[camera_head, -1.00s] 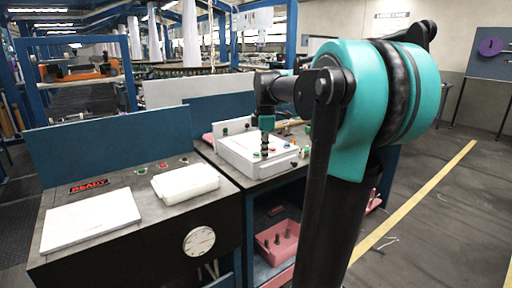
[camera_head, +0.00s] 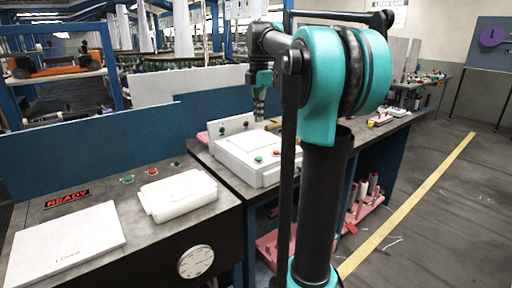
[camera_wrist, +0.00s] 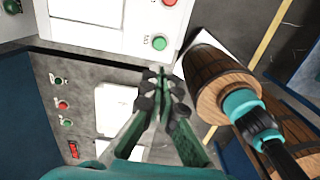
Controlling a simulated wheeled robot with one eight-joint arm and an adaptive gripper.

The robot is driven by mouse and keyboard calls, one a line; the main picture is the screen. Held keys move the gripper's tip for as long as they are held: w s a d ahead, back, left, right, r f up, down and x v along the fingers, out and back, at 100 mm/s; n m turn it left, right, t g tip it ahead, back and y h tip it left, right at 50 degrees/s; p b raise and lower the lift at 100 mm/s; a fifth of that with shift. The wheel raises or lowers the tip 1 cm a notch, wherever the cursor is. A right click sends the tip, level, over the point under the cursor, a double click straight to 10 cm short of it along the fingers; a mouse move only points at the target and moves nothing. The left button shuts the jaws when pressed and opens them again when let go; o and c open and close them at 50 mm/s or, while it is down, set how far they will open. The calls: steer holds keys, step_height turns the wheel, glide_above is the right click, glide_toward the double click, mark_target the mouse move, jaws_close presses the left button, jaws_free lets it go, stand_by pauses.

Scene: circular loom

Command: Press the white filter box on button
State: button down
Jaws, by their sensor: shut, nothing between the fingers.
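The white filter box (camera_head: 256,168) stands on the bench to the right of the middle gap. Its front ledge carries a green button (camera_head: 258,159) and a red button (camera_head: 276,153). In the wrist view the box (camera_wrist: 100,12) is at the top, with the green button (camera_wrist: 159,42) and the red button (camera_wrist: 169,2) near its edge. My gripper (camera_head: 259,119) is above the box, apart from it, pointing down. In the wrist view my gripper (camera_wrist: 161,72) is shut and empty, its tips just below the green button in the picture. Labels beside the buttons are too small to read.
The left bench holds a READY display (camera_head: 67,199), more buttons (camera_head: 152,171), a white tray (camera_head: 180,192) and a white panel (camera_head: 65,245). A blue board (camera_head: 90,156) stands behind it. Pink trays (camera_head: 268,245) sit under the right bench.

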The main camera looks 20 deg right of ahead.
mark_target(259, 158)
stand_by(0.3)
step_height(259, 158, down, 14)
stand_by(0.6)
